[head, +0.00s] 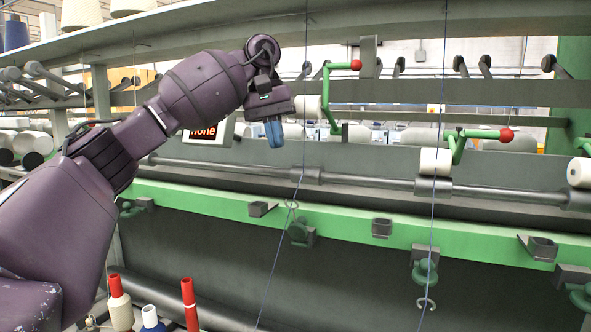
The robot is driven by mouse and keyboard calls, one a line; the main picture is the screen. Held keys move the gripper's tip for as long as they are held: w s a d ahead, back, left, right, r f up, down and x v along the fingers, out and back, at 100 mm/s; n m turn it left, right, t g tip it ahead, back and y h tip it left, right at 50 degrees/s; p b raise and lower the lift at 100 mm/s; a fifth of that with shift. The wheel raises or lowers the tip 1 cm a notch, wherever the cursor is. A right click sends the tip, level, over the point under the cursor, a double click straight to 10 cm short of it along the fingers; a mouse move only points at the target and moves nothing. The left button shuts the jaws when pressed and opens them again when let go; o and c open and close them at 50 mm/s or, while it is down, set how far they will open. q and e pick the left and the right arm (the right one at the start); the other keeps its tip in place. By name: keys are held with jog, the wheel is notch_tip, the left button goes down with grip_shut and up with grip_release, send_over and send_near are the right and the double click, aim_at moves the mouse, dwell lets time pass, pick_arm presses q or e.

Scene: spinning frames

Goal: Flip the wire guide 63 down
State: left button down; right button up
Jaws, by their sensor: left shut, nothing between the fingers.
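Two green wire guides with red ball ends show. The left wire guide (325,95) has its red ball (356,64) high, near the top beam. The right wire guide (459,147) has its ball (506,135) lower, beside a white roller. I see no number on either, so I cannot tell which is 63. My left gripper (274,134) is shut and empty, its blue fingertips pointing down. In the picture it is left of the left wire guide, with a gap between them. My right gripper is not in view.
A small display (206,133) sits behind my left arm. A grey rod (390,182) and a green rail (345,223) run across the machine. Thin threads hang in front. Red and white bobbins (119,303) stand at lower left.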

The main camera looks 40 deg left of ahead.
pick_arm(q)
jog(key=b+x, duration=0.1)
jog(key=x, duration=0.8)
jog(key=shift+f, duration=0.4)
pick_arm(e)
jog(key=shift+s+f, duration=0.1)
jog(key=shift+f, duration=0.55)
pick_arm(q)
jog(key=shift+d, duration=0.15)
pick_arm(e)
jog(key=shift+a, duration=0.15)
